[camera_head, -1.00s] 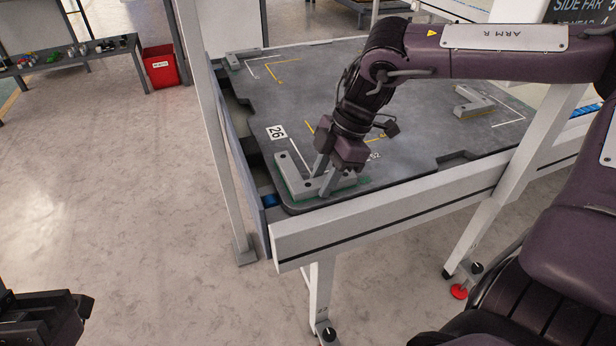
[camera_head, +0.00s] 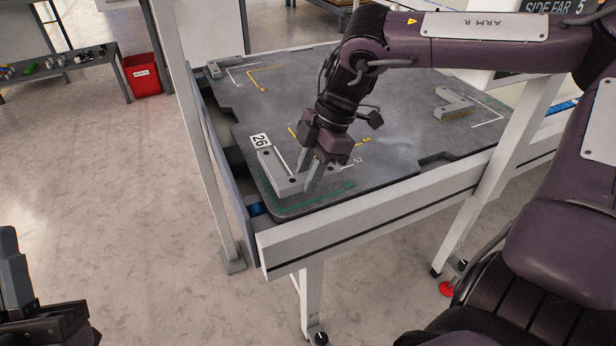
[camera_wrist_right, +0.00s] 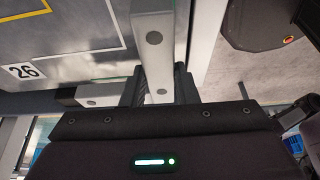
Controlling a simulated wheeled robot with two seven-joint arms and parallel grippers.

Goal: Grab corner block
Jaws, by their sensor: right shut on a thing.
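The grey L-shaped corner block (camera_head: 277,182) is at the near left corner of the dark plate (camera_head: 385,170), by the label 26. It appears raised off the plate, with a bare green outline (camera_head: 330,195) visible beneath it. My right gripper (camera_head: 312,178) points down and is shut on one arm of the block. In the right wrist view the block (camera_wrist_right: 154,55) lies between the fingers (camera_wrist_right: 158,88). My left gripper (camera_head: 35,310) is at the lower left, away from the plate. One finger stands up; its opening is unclear.
Two similar grey blocks sit on the plate, one at the right (camera_head: 453,103) and one at the far left (camera_head: 226,67). A white rail (camera_head: 370,212) runs along the near edge. A white post (camera_head: 195,130) stands left. A red bin (camera_head: 142,75) stands on the floor.

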